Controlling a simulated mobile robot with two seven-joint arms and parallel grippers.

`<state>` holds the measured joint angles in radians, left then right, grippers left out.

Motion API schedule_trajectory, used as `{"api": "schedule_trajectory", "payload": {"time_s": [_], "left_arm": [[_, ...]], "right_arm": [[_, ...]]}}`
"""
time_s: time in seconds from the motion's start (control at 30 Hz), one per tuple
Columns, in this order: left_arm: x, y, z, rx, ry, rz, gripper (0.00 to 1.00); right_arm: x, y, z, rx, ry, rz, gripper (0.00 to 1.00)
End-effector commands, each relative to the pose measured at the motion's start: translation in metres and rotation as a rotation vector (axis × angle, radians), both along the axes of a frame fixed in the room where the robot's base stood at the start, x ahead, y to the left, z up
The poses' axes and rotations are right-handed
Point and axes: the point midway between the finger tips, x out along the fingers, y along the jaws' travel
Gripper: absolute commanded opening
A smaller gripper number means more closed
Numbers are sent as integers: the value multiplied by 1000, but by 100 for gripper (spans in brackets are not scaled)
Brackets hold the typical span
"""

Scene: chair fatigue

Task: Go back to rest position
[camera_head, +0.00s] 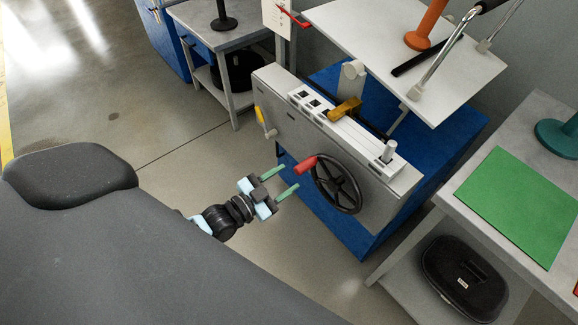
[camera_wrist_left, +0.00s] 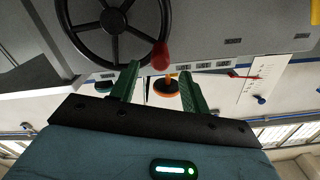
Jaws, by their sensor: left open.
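My left gripper (camera_head: 280,181) is open, with its two green fingers spread and nothing between them. It is in front of the grey machine (camera_head: 276,95), close to the red knob (camera_head: 305,164) on the rim of its black handwheel (camera_head: 337,182). In the left wrist view the open fingers (camera_wrist_left: 158,88) point toward the machine. There the red knob (camera_wrist_left: 160,56) shows just beyond the fingers, with the handwheel (camera_wrist_left: 113,32) to its left. I cannot tell whether a finger touches the knob; a gap seems to show. My right gripper is in neither view.
A table with a green mat (camera_head: 518,205) stands at the right, a black case (camera_head: 462,278) on its lower shelf. The machine sits on a blue base (camera_head: 354,228). A small grey table (camera_head: 236,37) stands behind left. The floor (camera_head: 110,110) at left is clear.

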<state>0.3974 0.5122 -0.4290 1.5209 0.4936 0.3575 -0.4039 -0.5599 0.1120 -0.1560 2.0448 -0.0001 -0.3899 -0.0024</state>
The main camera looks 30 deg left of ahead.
Motion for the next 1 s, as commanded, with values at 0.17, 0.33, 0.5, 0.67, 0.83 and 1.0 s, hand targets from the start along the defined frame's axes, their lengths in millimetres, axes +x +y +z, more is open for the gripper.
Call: {"api": "schedule_trajectory", "payload": {"time_s": [0.17, 0.33, 0.5, 0.67, 0.83, 1.0], "left_arm": [[0, 0, 0, 1, -1, 0, 46], [0, 0, 0, 1, -1, 0, 46], [-1, 0, 0, -1, 2, -1, 46], [-26, -14, -19, -23, 75, -7, 46], [-100, -44, -61, -77, 284, -6, 46], [-185, -64, -92, -120, 521, 37, 46]], "right_arm": [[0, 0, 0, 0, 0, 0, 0], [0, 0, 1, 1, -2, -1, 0], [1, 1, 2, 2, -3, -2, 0], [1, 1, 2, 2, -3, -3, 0], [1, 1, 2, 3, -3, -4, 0], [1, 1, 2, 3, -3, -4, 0]]}}
